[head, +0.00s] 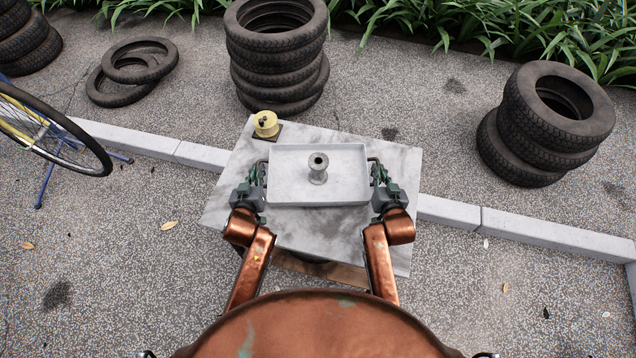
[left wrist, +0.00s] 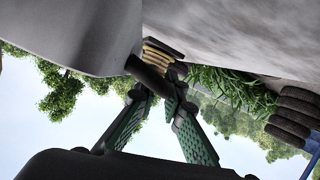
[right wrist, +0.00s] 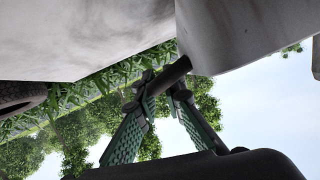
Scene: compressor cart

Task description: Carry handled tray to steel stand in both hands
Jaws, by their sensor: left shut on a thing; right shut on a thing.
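The handled tray (head: 290,184) is pale grey and rectangular, with a dark handle at each short end. A small metal spool-shaped part (head: 318,168) stands upright in it. The tray is over the marbled grey top of the steel stand (head: 390,240); whether it touches the top I cannot tell from the head view. My left gripper (head: 259,174) is shut on the left handle, which shows as a dark bar in the left wrist view (left wrist: 150,76). My right gripper (head: 376,172) is shut on the right handle, also a dark bar in the right wrist view (right wrist: 168,76).
A yellow round object (head: 265,124) on a dark base sits at the stand's back left corner, close to the tray. Tyre stacks stand behind (head: 278,55) and at right (head: 550,120). A bicycle wheel (head: 60,135) is at left. A low kerb (head: 540,235) runs past the stand.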

